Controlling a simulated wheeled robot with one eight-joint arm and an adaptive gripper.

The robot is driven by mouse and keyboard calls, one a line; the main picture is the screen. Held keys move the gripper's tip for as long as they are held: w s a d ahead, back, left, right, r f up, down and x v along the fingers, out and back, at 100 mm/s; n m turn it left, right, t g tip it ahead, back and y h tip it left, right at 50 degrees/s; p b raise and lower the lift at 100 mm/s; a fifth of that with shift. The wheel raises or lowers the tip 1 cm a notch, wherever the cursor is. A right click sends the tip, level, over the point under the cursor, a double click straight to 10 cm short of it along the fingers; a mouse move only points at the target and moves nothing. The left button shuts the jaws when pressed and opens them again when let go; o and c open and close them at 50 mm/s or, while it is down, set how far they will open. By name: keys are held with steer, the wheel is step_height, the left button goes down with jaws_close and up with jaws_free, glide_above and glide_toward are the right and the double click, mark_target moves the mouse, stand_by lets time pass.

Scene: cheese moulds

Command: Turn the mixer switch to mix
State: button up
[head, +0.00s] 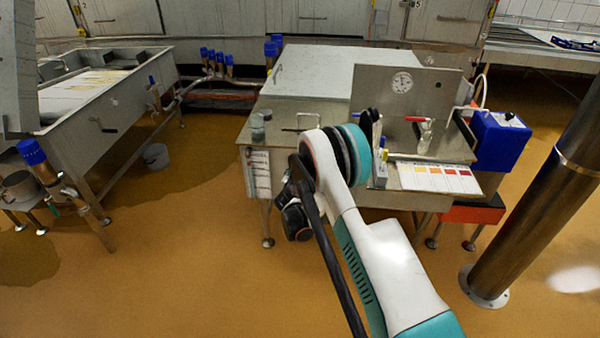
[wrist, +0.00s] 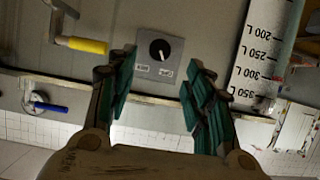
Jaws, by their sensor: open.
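The mixer switch is a round black knob (wrist: 159,49) with a white pointer mark, on a grey square plate (wrist: 173,45) with two small label boxes. The label text is too small to read. My gripper (wrist: 158,72) is open and empty in the wrist view, its green-padded fingers to the left and right of the plate. The knob lies between the fingertips in the picture; I cannot tell how far off it is. In the head view my gripper (head: 371,122) is mostly hidden behind my wrist, and I cannot make out the switch.
A yellow-handled lever (wrist: 85,45) and a litre scale (wrist: 262,50) flank the switch plate. In the head view a panel with a round gauge (head: 402,82) stands behind my gripper. A blue box (head: 500,138) is right of it, and a steel post (head: 535,200) stands further right.

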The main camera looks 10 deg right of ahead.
steer(key=b+x, duration=0.2)
steer(key=x, duration=0.6)
steer(key=shift+w, duration=0.3)
steer(key=shift+d+f, duration=0.1)
steer(key=shift+c, duration=0.4)
steer(key=c, duration=1)
